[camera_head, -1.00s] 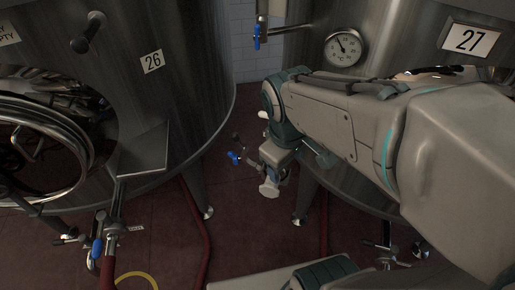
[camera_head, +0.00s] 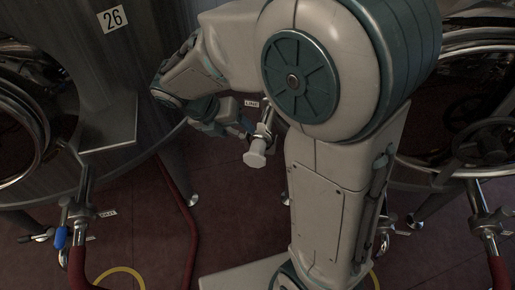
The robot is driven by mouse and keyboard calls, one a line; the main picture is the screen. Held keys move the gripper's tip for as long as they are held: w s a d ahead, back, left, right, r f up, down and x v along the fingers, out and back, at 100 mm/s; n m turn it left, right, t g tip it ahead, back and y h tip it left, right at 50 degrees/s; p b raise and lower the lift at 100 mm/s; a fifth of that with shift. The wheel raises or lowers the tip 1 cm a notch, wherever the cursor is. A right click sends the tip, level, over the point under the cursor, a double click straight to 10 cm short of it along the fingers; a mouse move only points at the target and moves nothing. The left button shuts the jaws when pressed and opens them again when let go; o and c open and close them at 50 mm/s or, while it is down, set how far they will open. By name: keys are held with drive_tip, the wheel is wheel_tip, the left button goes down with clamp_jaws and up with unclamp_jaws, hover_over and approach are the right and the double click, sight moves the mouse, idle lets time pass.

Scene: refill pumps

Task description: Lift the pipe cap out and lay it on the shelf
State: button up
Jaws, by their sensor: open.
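A pale round pipe cap (camera_head: 255,158) appears at the lower end of a short metal pipe (camera_head: 267,122) between the tanks, left of my upper arm.
Tank 26 (camera_head: 150,60) stands at the left. Another tank with a round hatch (camera_head: 455,100) is at the right. A red hose (camera_head: 188,225) runs over the dark red floor. A blue-handled valve (camera_head: 62,237) is at the lower left.

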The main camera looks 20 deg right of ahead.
sight(255, 144)
drive_tip(key=b+x, duration=0.1)
drive_tip(key=x, duration=0.5)
drive_tip(key=shift+f, duration=0.1)
drive_tip(key=b+x, duration=0.2)
drive_tip(key=x, duration=0.3)
drive_tip(key=shift+s+d, duration=0.15)
drive_tip(key=shift+d, duration=0.1)
drive_tip(key=c, duration=1.2)
